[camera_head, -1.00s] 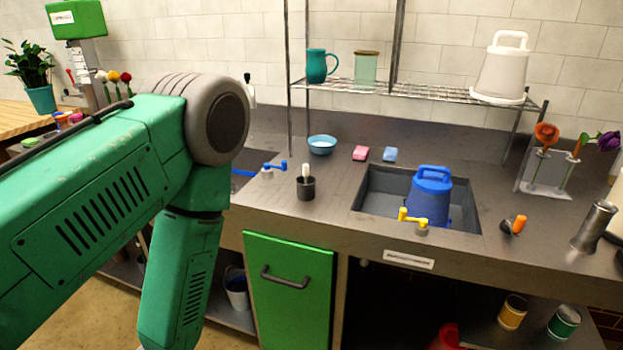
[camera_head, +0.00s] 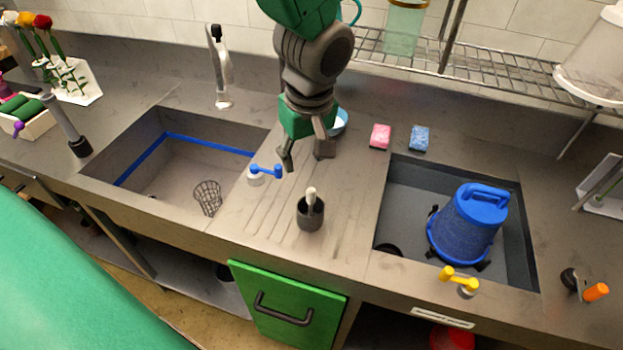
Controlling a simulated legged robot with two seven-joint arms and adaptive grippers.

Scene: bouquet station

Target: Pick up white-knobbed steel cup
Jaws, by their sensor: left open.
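A small dark grey cup (camera_head: 310,214) stands upright on the ribbed metal drainboard between the two sinks. A rod with a white knob rises from its mouth, and it is the only white-knobbed cup that I see. My left gripper (camera_head: 304,154) hangs from the top of the view, fingers pointing down. It is open and empty, behind and above the cup, and apart from it. It partly hides a light blue bowl (camera_head: 341,122). My right gripper is not in view.
A blue tap lever (camera_head: 264,172) stands left of the cup, beside the left sink (camera_head: 140,160). The right sink holds a blue lidded bucket (camera_head: 467,228), with a yellow lever (camera_head: 458,281) in front. Pink (camera_head: 380,136) and blue (camera_head: 419,138) sponges lie behind. A wire shelf (camera_head: 470,65) hangs above.

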